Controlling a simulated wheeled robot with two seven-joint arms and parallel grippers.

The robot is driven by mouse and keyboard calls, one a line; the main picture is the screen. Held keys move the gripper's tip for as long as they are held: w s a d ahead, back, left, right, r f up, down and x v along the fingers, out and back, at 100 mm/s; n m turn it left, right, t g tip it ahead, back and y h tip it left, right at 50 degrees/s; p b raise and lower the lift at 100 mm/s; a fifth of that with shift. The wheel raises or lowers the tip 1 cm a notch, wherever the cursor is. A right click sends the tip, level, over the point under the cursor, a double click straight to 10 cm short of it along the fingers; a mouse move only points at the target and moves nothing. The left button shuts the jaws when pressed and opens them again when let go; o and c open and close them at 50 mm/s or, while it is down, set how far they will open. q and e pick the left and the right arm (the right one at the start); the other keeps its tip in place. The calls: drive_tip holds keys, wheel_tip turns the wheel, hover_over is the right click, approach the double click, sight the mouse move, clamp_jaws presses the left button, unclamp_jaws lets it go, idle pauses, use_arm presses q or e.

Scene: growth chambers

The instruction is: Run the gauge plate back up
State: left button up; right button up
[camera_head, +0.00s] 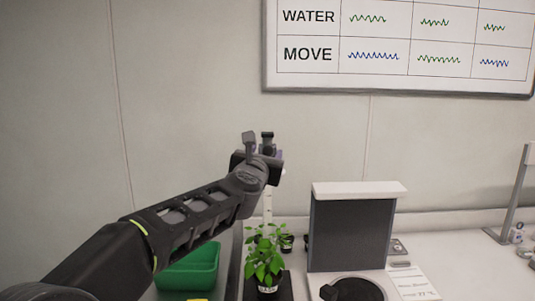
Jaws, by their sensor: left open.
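My left gripper (258,139) is raised in the middle of the view, its two fingers pointing up and apart, open. It is in front of the upper part of a pale upright post (268,207). A small purplish piece (281,156) shows at the right edge of the gripper; it may be the gauge plate, but most of it is hidden behind the gripper. I cannot tell whether the fingers touch it. A leafy green potted plant (265,262) stands at the foot of the post. My right gripper is not in view.
A green bin (190,270) is left of the plant. A dark panel with a white top (351,235) stands to the right, behind a round black plate (357,289). A printed card (413,283) and a grey stand (512,200) are farther right. A whiteboard (400,87) hangs above.

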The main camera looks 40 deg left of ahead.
use_arm(q)
drive_tip(key=v, duration=0.3)
drive_tip(key=shift+s+d, duration=0.2)
drive_tip(key=shift+s, duration=0.1)
idle(0.3)
